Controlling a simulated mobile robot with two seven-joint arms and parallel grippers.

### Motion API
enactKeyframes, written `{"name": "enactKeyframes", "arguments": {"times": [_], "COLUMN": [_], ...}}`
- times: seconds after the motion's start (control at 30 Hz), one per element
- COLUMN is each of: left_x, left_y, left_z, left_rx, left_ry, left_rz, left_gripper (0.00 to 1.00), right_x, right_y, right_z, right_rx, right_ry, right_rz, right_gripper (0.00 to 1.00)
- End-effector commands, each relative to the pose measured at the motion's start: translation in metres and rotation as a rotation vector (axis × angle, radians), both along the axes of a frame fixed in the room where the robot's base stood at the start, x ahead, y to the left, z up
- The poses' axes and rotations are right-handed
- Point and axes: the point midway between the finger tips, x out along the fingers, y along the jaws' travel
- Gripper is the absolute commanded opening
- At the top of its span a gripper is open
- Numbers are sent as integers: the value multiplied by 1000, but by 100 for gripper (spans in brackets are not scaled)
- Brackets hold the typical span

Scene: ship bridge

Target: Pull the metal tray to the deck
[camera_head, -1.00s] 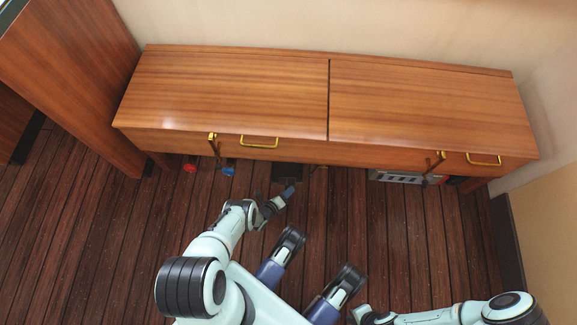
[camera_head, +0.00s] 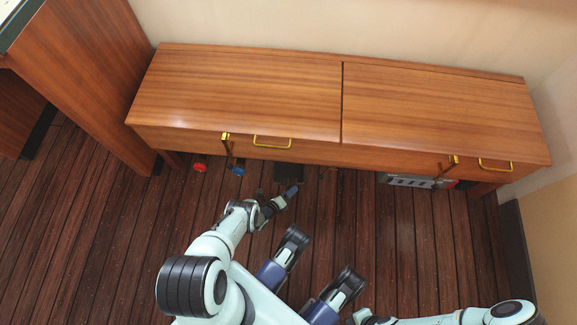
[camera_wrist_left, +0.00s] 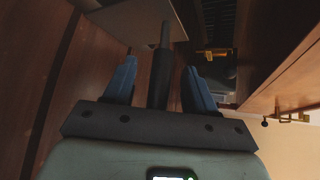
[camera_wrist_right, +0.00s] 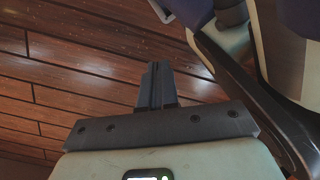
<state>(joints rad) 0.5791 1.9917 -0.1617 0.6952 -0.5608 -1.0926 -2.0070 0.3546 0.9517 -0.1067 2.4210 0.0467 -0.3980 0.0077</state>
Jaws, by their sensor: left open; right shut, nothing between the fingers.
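A flat square slab with a dark rod-like handle, seemingly the metal tray, lies under the bench's front edge. It is dark in the head view (camera_head: 289,173) and grey at the top of the left wrist view (camera_wrist_left: 135,18). My left gripper (camera_head: 279,194) is just in front of it, low near the deck. In the left wrist view its open fingers (camera_wrist_left: 160,82) stand either side of the handle; contact cannot be told. My right gripper (camera_wrist_right: 158,85) is shut and empty over the deck (camera_wrist_right: 60,80), away from the bench.
The wooden bench (camera_head: 240,90) with brass handles stands against the wall above the slab. A grey slotted box (camera_head: 405,181) sits under its right end. Red (camera_head: 200,166) and blue (camera_head: 238,170) items are under its left end. The deck in front is clear.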

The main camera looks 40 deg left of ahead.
Motion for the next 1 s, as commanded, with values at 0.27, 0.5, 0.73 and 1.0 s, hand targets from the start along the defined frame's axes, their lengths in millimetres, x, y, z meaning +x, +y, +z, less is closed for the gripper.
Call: {"name": "enactKeyframes", "arguments": {"times": [0.27, 0.5, 0.73, 1.0], "left_x": [-4, -34, -74, -113], "left_y": [0, 1, 2, 2], "left_z": [2, 16, 35, 50], "left_rx": [0, -2, 0, 0], "left_ry": [1, 5, 2, 1], "left_rz": [0, 1, 0, 0], "left_gripper": [56, 56, 56, 56], "right_x": [4, 43, 89, 117], "right_y": [1, 5, 11, 18], "right_z": [2, 26, 60, 90], "right_rx": [-1, -9, -18, -20], "right_ry": [-13, -143, -297, -396], "right_rz": [2, 15, 27, 34], "right_gripper": [0, 0, 0, 0]}}
